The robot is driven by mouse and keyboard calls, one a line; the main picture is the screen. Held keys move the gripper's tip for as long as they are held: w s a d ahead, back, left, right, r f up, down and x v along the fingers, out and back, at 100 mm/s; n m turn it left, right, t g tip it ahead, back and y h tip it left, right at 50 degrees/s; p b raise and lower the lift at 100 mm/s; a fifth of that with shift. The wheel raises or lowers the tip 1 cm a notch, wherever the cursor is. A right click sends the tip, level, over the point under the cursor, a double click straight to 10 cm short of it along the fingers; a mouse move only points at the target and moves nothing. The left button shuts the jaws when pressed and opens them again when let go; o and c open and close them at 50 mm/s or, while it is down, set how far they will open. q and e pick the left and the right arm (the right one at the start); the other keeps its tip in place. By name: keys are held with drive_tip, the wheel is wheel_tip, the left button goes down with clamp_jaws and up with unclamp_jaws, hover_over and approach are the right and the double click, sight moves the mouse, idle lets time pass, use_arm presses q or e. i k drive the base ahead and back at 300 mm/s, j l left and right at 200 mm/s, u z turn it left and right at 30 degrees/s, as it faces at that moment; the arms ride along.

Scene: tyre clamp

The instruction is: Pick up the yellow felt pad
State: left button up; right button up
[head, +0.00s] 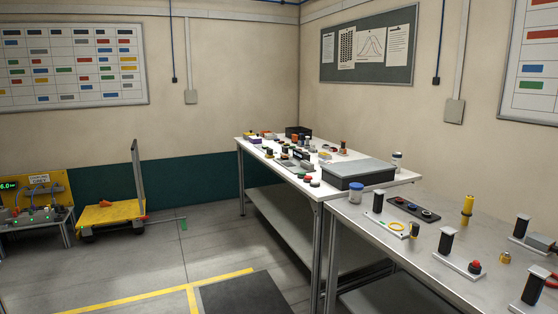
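I cannot pick out the yellow felt pad for certain. Small yellow items lie among the clutter on the far white table (408,178), too small to tell apart. Neither clearly looks like a felt pad. Neither of my grippers is in view.
A grey closed case (358,174) sits at the near end of the far table. A yellow trolley (108,214) stands at the left. The floor between is open, with a dark mat (245,294).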

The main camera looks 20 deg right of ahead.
sight(270, 155)
drive_tip(key=i+z, duration=0.35)
drive_tip(key=i, duration=3.05)
